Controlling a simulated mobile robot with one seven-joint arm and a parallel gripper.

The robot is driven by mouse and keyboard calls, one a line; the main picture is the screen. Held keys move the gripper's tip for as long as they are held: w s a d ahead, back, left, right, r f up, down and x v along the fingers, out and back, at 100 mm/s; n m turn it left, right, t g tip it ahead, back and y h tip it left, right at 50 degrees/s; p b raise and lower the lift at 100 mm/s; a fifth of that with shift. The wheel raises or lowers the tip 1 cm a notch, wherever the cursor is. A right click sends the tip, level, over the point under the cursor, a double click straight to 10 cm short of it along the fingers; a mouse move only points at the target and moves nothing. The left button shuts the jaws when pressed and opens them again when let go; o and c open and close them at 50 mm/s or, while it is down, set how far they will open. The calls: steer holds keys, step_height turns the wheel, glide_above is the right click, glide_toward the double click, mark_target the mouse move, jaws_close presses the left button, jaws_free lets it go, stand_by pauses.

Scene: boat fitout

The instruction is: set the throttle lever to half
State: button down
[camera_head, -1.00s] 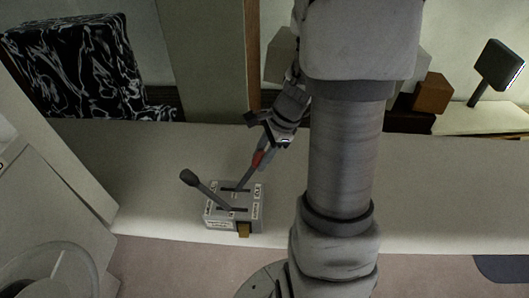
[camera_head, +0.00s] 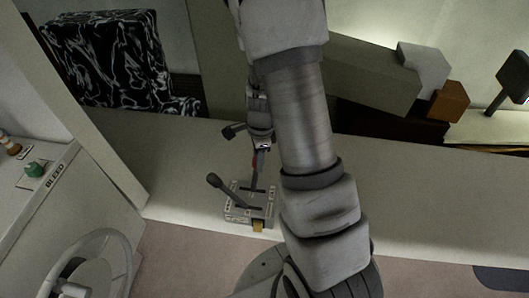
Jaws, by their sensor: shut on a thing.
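A small grey control box (camera_head: 235,215) with two levers stands on the pale bench. One lever (camera_head: 256,178) has a red part near its top and stands nearly upright. My gripper (camera_head: 261,144) is shut on the upper end of this red lever and hides its tip. The other lever (camera_head: 228,192) has a dark knob and leans to the left, free of my gripper. The labels on the box are too small to read, so I cannot tell from them which lever is the throttle.
The pale bench (camera_head: 430,200) is clear to the right. A grey block (camera_head: 420,65) and an orange-brown block (camera_head: 449,100) lie behind it. A steering wheel (camera_head: 75,285) and a panel with a green knob (camera_head: 35,168) are at the left.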

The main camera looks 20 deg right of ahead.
steer(key=shift+w+a+r, duration=0.1)
steer(key=shift+w+a, duration=0.2)
steer(key=shift+a, duration=0.2)
steer(key=shift+w+a, duration=0.3)
steer(key=shift+a, duration=0.2)
steer(key=c, duration=0.5)
jaws_free()
steer(key=r, duration=0.5)
steer(key=r+p, duration=0.1)
steer(key=r, duration=0.5)
steer(key=d+r, duration=0.1)
steer(key=r, duration=0.5)
steer(key=shift+s+r, duration=0.15)
steer(key=shift+r, duration=0.05)
